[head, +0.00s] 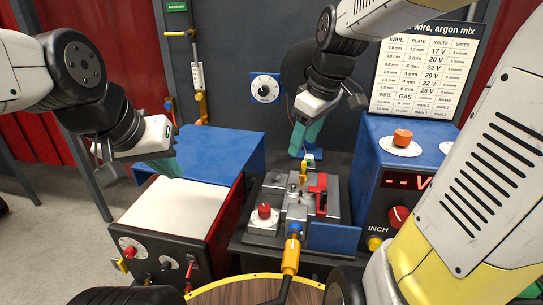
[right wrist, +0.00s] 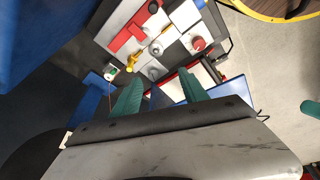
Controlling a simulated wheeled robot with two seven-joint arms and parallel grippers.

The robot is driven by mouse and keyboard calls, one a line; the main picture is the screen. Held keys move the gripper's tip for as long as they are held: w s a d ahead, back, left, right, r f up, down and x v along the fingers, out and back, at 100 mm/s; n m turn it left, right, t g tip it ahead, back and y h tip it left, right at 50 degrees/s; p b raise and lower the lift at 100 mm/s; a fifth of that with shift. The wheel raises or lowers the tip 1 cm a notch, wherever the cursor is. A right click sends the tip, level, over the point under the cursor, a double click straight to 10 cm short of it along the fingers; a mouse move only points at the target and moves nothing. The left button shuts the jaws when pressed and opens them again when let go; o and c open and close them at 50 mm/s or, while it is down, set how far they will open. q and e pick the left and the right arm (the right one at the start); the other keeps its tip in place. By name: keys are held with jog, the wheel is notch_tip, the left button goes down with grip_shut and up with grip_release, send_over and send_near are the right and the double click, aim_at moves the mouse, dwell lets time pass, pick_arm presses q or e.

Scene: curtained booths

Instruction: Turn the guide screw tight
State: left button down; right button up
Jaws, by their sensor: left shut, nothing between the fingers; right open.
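The wire feed unit (head: 282,205) is a grey block with a red lever (head: 320,187), a yellow lever (head: 303,171), a red knob (head: 264,210) and small silver screw heads. I cannot tell for sure which is the guide screw; a round silver screw (right wrist: 155,47) shows in the right wrist view, with another silver one (right wrist: 154,73) nearer my fingers. My right gripper (head: 307,137), with teal fingers, is open above the unit's far end, apart from it; its fingers also show in the right wrist view (right wrist: 161,92). My left gripper (head: 165,166) is shut and empty above the white-topped cabinet.
The white-topped cabinet (head: 165,208) with knobs stands left, a blue panel (head: 225,147) behind it. A blue welder box (head: 381,165) with an orange knob (head: 402,137) stands right. An orange torch fitting (head: 290,256) joins the unit's front above a round wooden top (head: 240,293).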

aim_at(277, 172)
jog(key=w+a+f+n+g+y, duration=0.1)
jog(key=w+f+n+g+y, duration=0.2)
jog(key=w+f+n, duration=0.75)
jog(key=shift+m, duration=0.55)
jog(key=shift+w+a+f, duration=0.3)
jog(key=shift+a+f, duration=0.25)
jog(key=shift+f, duration=0.3)
jog(key=shift+w+a+f, duration=0.25)
jog(key=shift+a+f, duration=0.25)
jog(key=shift+f, duration=0.4)
jog(key=shift+w+a+f, duration=0.3)
jog(key=shift+a+f, duration=0.25)
jog(key=shift+f, duration=0.3)
grip_shut()
